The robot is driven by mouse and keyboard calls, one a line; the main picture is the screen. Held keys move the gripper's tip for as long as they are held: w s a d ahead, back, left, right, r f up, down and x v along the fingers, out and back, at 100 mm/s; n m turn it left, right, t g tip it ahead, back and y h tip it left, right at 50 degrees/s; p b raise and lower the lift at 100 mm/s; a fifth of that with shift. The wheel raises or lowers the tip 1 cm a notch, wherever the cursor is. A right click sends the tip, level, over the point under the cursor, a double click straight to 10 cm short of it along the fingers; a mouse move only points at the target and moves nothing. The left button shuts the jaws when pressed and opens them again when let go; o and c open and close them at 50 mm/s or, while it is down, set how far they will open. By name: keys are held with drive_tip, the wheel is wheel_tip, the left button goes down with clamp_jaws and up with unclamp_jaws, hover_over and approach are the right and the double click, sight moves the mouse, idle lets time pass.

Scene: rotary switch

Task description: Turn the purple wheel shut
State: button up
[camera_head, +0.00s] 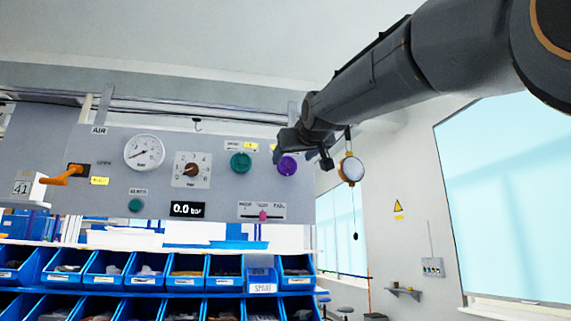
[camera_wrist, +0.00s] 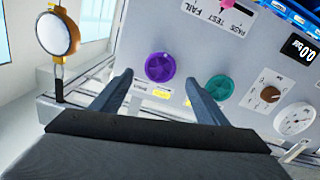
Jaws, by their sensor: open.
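The purple wheel (camera_head: 287,165) is a round ridged knob on the grey panel (camera_head: 115,180), at the panel's right end. In the wrist view the purple wheel (camera_wrist: 160,67) shows upper middle, between and beyond my two fingers. My gripper (camera_head: 306,155) is in front of the panel's right end in the head view. In the wrist view my gripper (camera_wrist: 161,88) is open and empty, its fingertips spread to either side of the wheel. I cannot tell how far the tips are from the panel. A green wheel (camera_head: 240,163) sits left of the purple one; it also shows in the wrist view (camera_wrist: 219,87).
A round hanging gauge (camera_head: 351,169) is close to the right of my gripper. The panel also carries a dial (camera_head: 145,152), a rotary knob (camera_head: 191,169), a 0.0 bar display (camera_head: 187,209) and an orange lever (camera_head: 62,177). Blue bins (camera_head: 185,284) stand below.

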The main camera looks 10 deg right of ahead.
sight(288, 165)
drive_tip(key=w+p, duration=0.2)
drive_tip(key=w, duration=0.4)
drive_tip(key=shift+f, duration=0.1)
drive_tip(key=c, duration=1)
drive_tip(key=shift+c, duration=0.2)
